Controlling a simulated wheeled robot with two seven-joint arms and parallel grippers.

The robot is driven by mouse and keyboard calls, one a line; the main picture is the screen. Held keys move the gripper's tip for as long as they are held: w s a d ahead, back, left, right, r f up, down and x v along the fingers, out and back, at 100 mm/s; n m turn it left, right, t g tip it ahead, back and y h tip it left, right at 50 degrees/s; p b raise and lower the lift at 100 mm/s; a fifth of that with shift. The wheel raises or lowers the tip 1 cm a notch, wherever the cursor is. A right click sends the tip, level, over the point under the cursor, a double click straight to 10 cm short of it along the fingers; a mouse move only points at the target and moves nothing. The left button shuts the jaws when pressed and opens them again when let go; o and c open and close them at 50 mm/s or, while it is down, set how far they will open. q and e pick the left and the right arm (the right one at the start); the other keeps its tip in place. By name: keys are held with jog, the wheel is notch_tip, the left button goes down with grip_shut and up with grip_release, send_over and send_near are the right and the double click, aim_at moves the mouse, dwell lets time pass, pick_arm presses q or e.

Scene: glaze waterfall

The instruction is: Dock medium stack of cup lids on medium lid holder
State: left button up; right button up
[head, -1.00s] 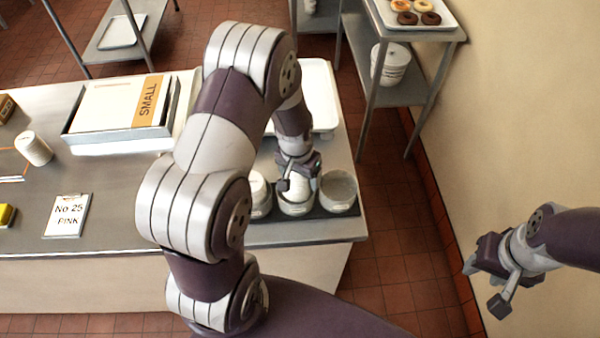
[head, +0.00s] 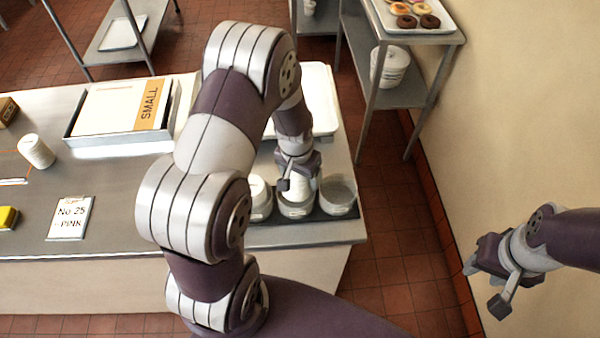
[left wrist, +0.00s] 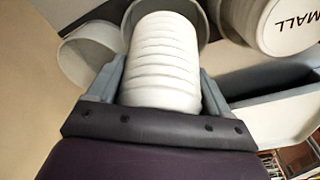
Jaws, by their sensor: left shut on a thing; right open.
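My left gripper (head: 301,177) is shut on a white ribbed stack of cup lids (left wrist: 165,62), seen between its two fingers in the left wrist view. The far end of the stack is at the mouth of the middle round grey holder (head: 297,209). The holder's rim shows behind the stack in the left wrist view (left wrist: 198,18). I cannot tell how deep the stack sits in it. My right gripper (head: 488,268) is open and empty, off to the right, away from the counter.
Left of the middle holder, another holder (head: 262,212) has a white stack; its end reads "SMALL" in the left wrist view (left wrist: 288,22). The right holder (head: 338,197) looks empty. A pale tray (head: 320,100) lies behind. A white cylinder (head: 36,151) stands at the counter's left.

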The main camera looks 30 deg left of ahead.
pick_arm(q)
jog(key=shift+f+b, duration=0.6)
jog(key=shift+f, duration=0.25)
dwell(0.5)
jog(key=o, duration=1.4)
jog(key=r+p, duration=0.3)
jog(key=s+r+p, duration=0.1)
jog(key=r+p, duration=0.2)
jog(key=r, duration=0.1)
jog(key=r+p, duration=0.3)
jog(key=r, duration=0.1)
jog(key=shift+s+r+p, duration=0.1)
jog(key=shift+s+p, duration=0.1)
jog(key=shift+p, duration=0.1)
